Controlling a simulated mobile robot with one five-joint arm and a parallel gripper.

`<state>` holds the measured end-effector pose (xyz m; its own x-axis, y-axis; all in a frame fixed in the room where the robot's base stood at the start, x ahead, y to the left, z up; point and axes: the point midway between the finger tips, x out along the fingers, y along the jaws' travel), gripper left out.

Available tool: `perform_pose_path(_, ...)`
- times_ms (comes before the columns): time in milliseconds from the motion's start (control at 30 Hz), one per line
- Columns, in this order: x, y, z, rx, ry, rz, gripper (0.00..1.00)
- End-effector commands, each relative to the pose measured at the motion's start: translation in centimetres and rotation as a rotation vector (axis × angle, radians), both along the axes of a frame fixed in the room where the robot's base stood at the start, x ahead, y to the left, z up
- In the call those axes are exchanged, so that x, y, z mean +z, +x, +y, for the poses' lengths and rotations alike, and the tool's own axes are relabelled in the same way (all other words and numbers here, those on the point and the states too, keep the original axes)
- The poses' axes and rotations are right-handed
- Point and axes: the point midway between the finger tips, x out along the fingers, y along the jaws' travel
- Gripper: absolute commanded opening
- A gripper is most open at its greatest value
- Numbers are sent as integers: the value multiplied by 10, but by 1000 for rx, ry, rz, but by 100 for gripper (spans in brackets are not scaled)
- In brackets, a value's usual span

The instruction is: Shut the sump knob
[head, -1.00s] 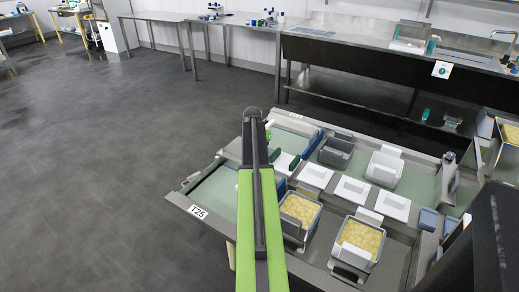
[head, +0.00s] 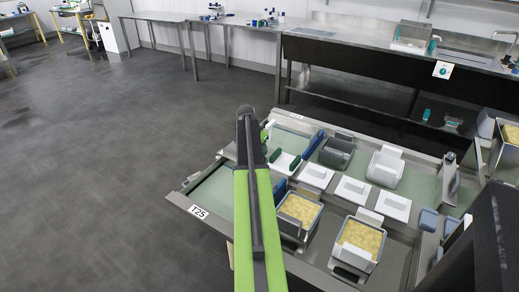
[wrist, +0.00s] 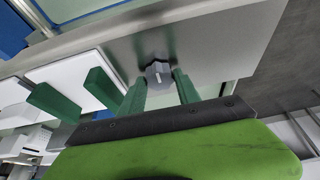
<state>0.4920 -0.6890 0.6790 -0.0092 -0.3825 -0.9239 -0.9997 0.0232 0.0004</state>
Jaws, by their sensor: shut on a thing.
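The sump knob (wrist: 158,75) is a small grey faceted knob with a pale mark on its face. It stands on the grey metal rim (wrist: 200,42) of the table in the wrist view. My gripper (wrist: 160,80) has its two dark green fingers on either side of the knob and is shut on it.
The table (head: 205,196) also holds white blocks (head: 353,190) and tubs of yellowish curd (head: 300,208). Open floor (head: 110,150) lies to the left.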

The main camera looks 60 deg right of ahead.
Motion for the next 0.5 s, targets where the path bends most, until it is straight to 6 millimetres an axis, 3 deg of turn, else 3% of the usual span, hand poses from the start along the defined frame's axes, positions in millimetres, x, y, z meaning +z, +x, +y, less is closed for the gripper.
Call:
perform_pose_path(100, 0, 1, 1, 0, 2, -2, 0)
perform_pose_path(133, 0, 1, 1, 1, 2, -2, 43)
perform_pose_path(200, 0, 1, 1, 1, 2, -2, 52)
perform_pose_path(267, 0, 1, 1, 0, 1, -1, 60)
perform_pose_path(500, 0, 0, 0, 0, 1, -1, 61)
